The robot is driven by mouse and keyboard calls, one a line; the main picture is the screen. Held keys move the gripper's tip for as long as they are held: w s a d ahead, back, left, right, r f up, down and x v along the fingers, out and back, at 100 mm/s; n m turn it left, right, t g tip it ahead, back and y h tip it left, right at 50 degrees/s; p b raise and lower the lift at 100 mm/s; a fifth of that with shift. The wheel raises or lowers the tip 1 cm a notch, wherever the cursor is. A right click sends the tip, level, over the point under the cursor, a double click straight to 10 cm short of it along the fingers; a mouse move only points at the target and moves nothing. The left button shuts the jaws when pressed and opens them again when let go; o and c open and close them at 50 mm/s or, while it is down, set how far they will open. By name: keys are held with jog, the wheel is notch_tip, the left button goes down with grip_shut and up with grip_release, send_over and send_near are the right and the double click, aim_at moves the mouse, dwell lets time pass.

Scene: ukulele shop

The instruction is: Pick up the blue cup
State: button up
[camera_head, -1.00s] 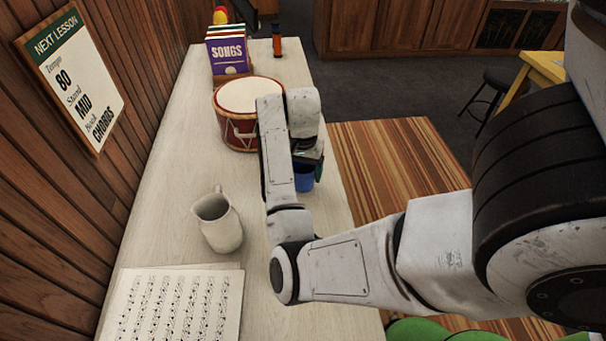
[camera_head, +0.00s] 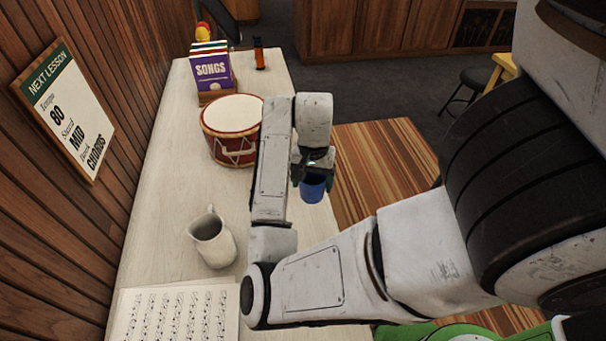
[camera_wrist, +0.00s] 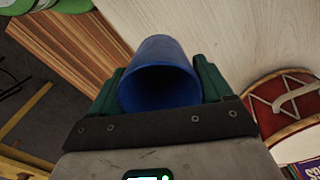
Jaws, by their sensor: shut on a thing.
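The blue cup (camera_head: 313,188) is held in my gripper (camera_head: 314,178) at the right edge of the pale table. In the wrist view the cup (camera_wrist: 160,75) sits between the two green fingers of my gripper (camera_wrist: 160,88), one on each side, with its open mouth facing the camera. The gripper is shut on it. In the head view the upper part of the cup is partly hidden by the gripper. I cannot tell for certain how far the cup's base is from the tabletop.
A red drum (camera_head: 232,130) stands on the table (camera_head: 180,165) left of my gripper. A white pitcher (camera_head: 212,238) and sheet music (camera_head: 175,312) are nearer. A striped rug (camera_head: 375,170) lies right of the table.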

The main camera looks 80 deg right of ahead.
jog(key=shift+s+a+r+p, duration=0.15)
jog(key=shift+s+a+r, duration=0.3)
jog(key=shift+s, duration=0.4)
jog(key=shift+s+a+r+p, duration=0.15)
jog(key=shift+s+a+r, duration=0.3)
jog(key=shift+s, duration=0.35)
jog(key=shift+s+a+r+p, duration=0.15)
jog(key=shift+s+a+r, duration=0.2)
jog(key=shift+s+a, duration=0.35)
jog(key=shift+s+d, duration=0.1)
jog(key=shift+s, duration=0.1)
